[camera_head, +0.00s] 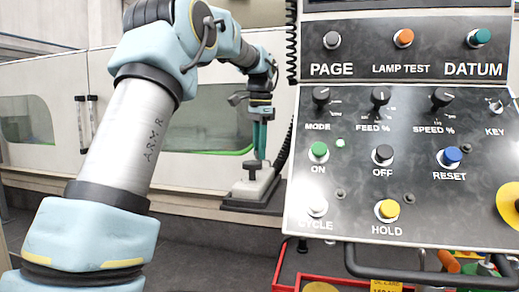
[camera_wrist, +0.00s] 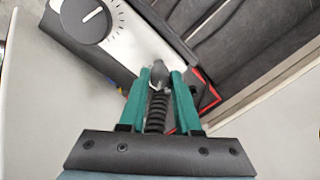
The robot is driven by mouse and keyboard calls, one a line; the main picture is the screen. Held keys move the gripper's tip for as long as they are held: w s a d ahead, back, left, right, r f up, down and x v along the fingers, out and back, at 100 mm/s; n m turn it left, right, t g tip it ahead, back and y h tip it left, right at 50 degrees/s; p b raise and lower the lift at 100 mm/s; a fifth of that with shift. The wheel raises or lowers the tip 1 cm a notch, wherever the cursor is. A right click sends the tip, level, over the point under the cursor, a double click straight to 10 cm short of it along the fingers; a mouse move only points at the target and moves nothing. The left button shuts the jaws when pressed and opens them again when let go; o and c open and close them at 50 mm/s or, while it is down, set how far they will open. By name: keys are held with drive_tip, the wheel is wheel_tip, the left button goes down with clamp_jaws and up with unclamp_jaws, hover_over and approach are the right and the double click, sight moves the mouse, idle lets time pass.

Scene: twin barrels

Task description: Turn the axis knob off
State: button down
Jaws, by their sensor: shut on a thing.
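My gripper (camera_wrist: 161,73) reaches down with its teal fingers on either side of a small dark grey knob (camera_wrist: 159,76). It is shut on this knob, which stands at the end of the pendant box (camera_wrist: 128,48). No label shows, so I cannot tell for sure that it is the axis knob. A black ribbed coil shows between the fingers.
A control panel (camera_head: 370,210) with several buttons and dials fills the right of the head view. A coiled cable (camera_head: 291,45) hangs beside it. A red cart (camera_head: 286,277) is below. A white machine wall (camera_head: 195,165) with dark windows stands behind my arm.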

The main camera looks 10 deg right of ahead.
drive_tip(key=shift+n, duration=0.4)
drive_tip(key=n, duration=0.5)
drive_tip(key=shift+n, duration=0.3)
drive_tip(key=n, duration=0.5)
drive_tip(key=shift+n, duration=0.3)
drive_tip(key=c, duration=0.6)
unclamp_jaws()
wheel_tip(320, 180, up, 11)
drive_tip(key=shift+d, duration=0.25)
drive_tip(key=shift+a+f, duration=0.1)
drive_tip(key=shift+f, duration=0.1)
idle(0.3)
